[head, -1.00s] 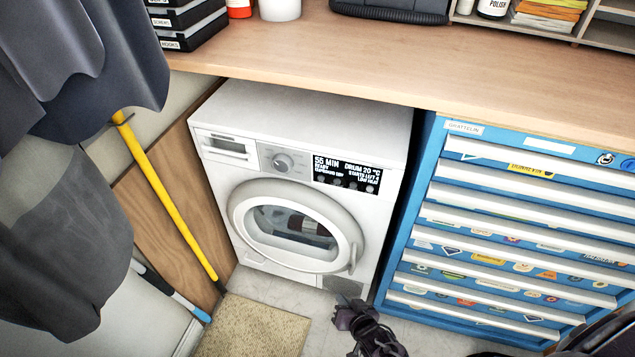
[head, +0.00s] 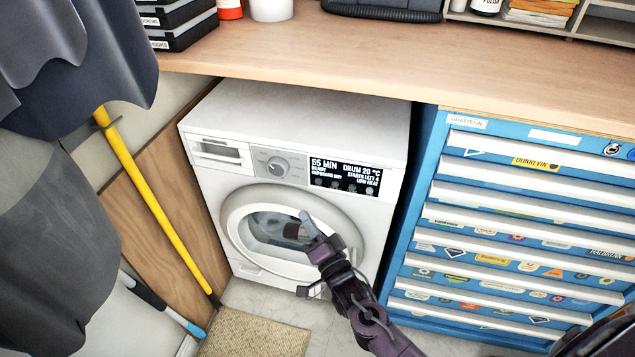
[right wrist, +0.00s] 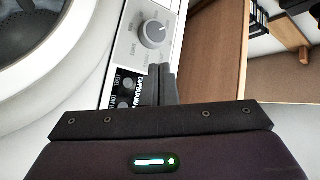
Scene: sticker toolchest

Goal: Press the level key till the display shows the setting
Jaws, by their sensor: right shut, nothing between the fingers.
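A white dryer (head: 290,110) stands under the wooden counter. Its black display (head: 345,177) reads "55 MIN", "DRUM 20 °C" and "LOW HEAT" in the head view; the smaller lines are hard to read. A row of round dark keys runs along the display's lower part. The selector knob (head: 278,166) is left of the display and also shows in the right wrist view (right wrist: 152,34). My right gripper (head: 306,218) is shut and empty, in front of the round door, below the display. In the right wrist view its fingertips (right wrist: 161,70) overlap the panel's key area. My left gripper is not in view.
A blue drawer cabinet (head: 437,165) with stickers stands right of the dryer. A yellow pole (head: 150,190) leans at the left near hanging dark clothes (head: 60,250). A mat (head: 255,335) lies on the floor. The counter (head: 400,65) overhangs the dryer.

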